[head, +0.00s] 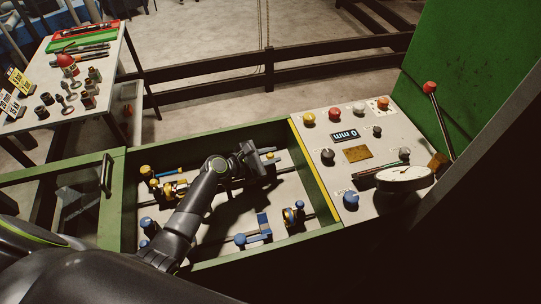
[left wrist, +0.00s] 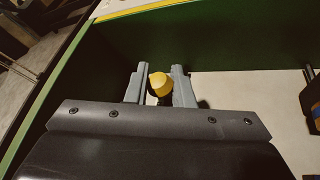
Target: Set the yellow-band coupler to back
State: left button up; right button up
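My left gripper (head: 254,158) reaches down into the green-framed tray (head: 126,215) at its far right part. In the left wrist view, a yellow knob (left wrist: 160,84) with a dark lower part stands between my two fingers (left wrist: 161,88). Little or no gap shows, and I cannot tell whether they grip it. In the head view the knob (head: 269,156) is partly hidden by the gripper. A brass coupler with yellow (head: 178,188) lies at the tray's left, beside more yellow knobs (head: 145,171). My right gripper is not in view.
Blue knobs and a blue block (head: 264,224) sit in the tray's near part, by another coupler (head: 290,216). The control panel (head: 330,180), with knobs, display and gauge, is at the right. A side table (head: 110,70) with small parts stands far left. Green tray walls surround the gripper.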

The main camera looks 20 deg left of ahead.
pick_arm(q)
grip_shut()
jog(key=w+d, duration=0.1)
jog(key=d, duration=0.1)
jog(key=shift+w+d, duration=0.4)
jog(key=shift+o, duration=1.7)
grip_release()
jog(key=o, duration=0.4)
jog(key=shift+w+d, duration=0.1)
